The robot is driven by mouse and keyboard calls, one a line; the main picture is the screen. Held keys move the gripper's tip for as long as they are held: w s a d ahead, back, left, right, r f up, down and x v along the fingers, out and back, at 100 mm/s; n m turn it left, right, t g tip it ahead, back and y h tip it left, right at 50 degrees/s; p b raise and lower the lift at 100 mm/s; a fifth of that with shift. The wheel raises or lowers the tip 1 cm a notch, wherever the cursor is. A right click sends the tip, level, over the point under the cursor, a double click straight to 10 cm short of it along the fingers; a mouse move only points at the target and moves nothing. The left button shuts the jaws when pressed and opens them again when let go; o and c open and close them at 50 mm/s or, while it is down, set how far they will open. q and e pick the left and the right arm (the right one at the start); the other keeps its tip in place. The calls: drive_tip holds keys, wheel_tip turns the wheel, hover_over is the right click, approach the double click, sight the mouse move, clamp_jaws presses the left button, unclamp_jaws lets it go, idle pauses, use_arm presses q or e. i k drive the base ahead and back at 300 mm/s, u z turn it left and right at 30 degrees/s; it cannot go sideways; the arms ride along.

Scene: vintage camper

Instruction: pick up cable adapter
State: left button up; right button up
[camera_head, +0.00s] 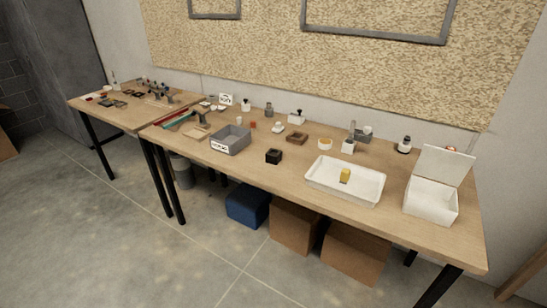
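I cannot tell for sure which item is the cable adapter; the things on the long wooden table (300,188) are small in the head view. A small black block (274,156) sits near the table's front edge, right of a grey bin. A small white item (278,128) lies further back, and a brown block (296,138) is to its right. A yellow object (345,175) stands in a white tray (319,178). Neither of my grippers is in view.
The grey bin (229,142) stands left of the black block. An open white box (431,201) is at the right end. A second table (118,119) at the left holds many small items. Cardboard boxes (295,226) and a blue container (247,204) are under the long table. Floor in front is clear.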

sight(272, 156)
drive_tip(key=z, duration=0.55)
drive_tip(key=k, duration=0.65)
drive_tip(key=z, duration=1.05)
drive_tip(key=i, duration=1.35)
drive_tip(key=u, duration=0.95)
drive_tip(key=i, duration=0.65)
drive_tip(key=u, duration=0.65)
